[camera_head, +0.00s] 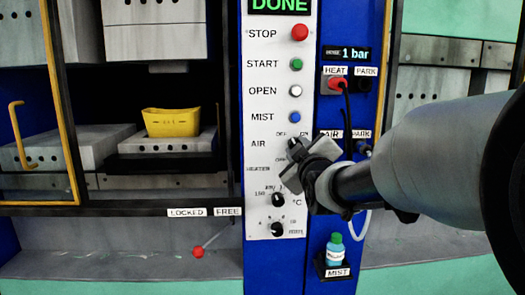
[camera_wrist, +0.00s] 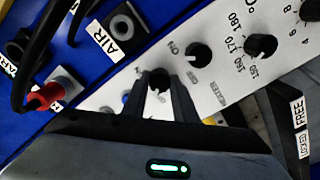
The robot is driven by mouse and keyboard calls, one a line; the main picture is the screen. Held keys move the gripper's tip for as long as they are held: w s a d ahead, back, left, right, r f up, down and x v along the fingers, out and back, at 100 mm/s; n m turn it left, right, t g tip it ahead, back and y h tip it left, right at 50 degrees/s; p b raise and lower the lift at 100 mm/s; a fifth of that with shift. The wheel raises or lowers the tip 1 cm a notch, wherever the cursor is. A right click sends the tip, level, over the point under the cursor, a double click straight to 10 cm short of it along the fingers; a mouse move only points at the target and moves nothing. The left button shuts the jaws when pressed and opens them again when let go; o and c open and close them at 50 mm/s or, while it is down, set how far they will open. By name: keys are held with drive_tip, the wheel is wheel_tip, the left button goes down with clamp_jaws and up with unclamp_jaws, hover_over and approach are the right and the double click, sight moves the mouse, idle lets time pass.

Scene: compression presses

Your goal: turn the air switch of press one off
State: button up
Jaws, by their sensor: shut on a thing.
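The press's white control panel (camera_head: 257,110) has a row labelled AIR with a small black rotary switch, the air switch (camera_head: 294,143), partly covered by my gripper. My gripper (camera_head: 294,168) is at the panel, level with that row. In the wrist view the black knob of the air switch (camera_wrist: 160,78) sits between the two fingertips of my gripper (camera_wrist: 162,88), which is shut on it. Small OFF and ON labels show near the knob. The exact pointer direction of the knob cannot be told.
The heater knob (camera_wrist: 198,55) is close beside my fingers, with the temperature knob (camera_wrist: 260,47) beyond. A red plug (camera_head: 337,84) with a black cable hangs to the right of the panel. A blue bottle (camera_head: 335,247) stands below. A yellow part (camera_head: 172,122) sits in the open press.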

idle(0.3)
drive_tip(key=o, duration=1)
drive_tip(key=shift+o, duration=0.2)
drive_tip(key=s, duration=1.7)
drive_tip(key=shift+s+b, duration=0.2)
drive_tip(key=shift+b, duration=0.1)
